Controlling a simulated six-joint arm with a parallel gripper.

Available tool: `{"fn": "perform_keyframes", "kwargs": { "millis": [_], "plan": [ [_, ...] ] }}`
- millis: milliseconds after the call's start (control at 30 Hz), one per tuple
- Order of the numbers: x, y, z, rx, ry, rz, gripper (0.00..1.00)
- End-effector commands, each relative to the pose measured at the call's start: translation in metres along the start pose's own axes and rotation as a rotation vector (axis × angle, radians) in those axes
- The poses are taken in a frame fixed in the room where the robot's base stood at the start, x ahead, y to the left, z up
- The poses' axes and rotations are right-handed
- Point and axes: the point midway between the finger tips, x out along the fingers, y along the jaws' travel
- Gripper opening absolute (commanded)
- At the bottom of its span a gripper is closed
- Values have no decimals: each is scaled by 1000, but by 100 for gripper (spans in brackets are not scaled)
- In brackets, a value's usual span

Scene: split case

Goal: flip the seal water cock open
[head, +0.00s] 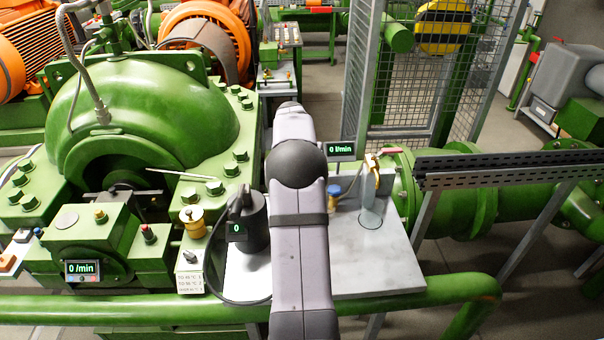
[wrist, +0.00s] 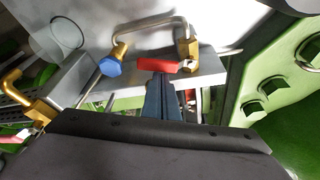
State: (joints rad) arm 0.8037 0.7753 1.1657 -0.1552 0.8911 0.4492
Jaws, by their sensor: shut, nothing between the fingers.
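In the wrist view, a small brass cock (wrist: 188,48) with a red lever (wrist: 157,66) sits at the end of a bent metal pipe. I take this to be the seal water cock; my arm seems to hide it in the head view. The red lever lies roughly across the picture. My gripper (wrist: 163,82) is shut and empty, with its dark blue-grey fingertips right at the lever's side. I cannot tell whether they touch it. In the head view my gripper is hidden behind my arm.
A blue knob (wrist: 110,66) on a brass fitting is close by. A brass tap (head: 374,172) with another red handle (head: 382,153) stands to the right. A flow display (head: 340,149) reads 0 l/min. A dark grey cylinder (head: 252,220) and green pump housing (head: 150,105) lie left.

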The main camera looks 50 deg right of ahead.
Motion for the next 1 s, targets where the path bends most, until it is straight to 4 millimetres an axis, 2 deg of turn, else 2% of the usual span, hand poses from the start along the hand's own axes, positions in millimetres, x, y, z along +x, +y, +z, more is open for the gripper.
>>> {"fn": "perform_keyframes", "kwargs": {
  "millis": [567, 1000],
  "plan": [
    [-8, 1, 25, 498, -1, 177, 0],
    [-15, -8, 42, 884, -2, 311, 0]
  ]
}}
